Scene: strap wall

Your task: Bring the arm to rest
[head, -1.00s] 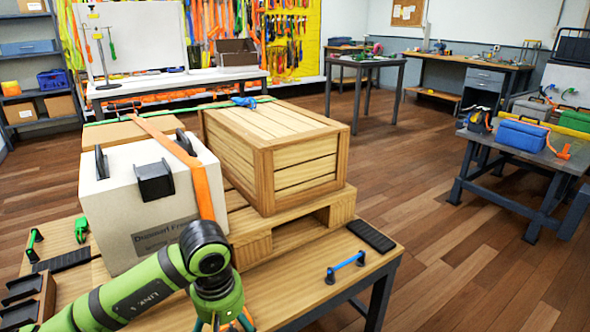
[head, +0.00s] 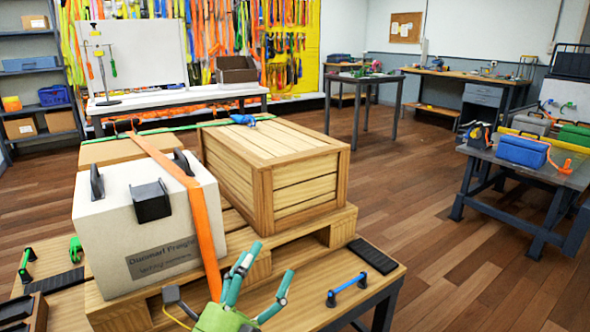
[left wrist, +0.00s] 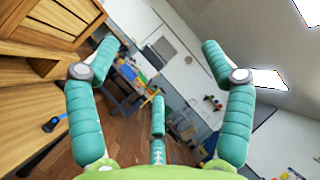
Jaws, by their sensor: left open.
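My left gripper (head: 256,284) is at the bottom of the head view, in front of the pallet's near edge. Its teal fingers are spread, with nothing between them. In the left wrist view my left gripper (left wrist: 160,75) shows its open fingers against the room, with the wooden crate (left wrist: 55,22) off to the left. The head view shows no right gripper.
A pallet (head: 215,290) on a wooden table bears a white box (head: 150,235) under an orange strap (head: 205,225) and a wooden crate (head: 275,175). A blue handle (head: 347,290) lies near the table's right edge. Open floor (head: 440,260) lies right.

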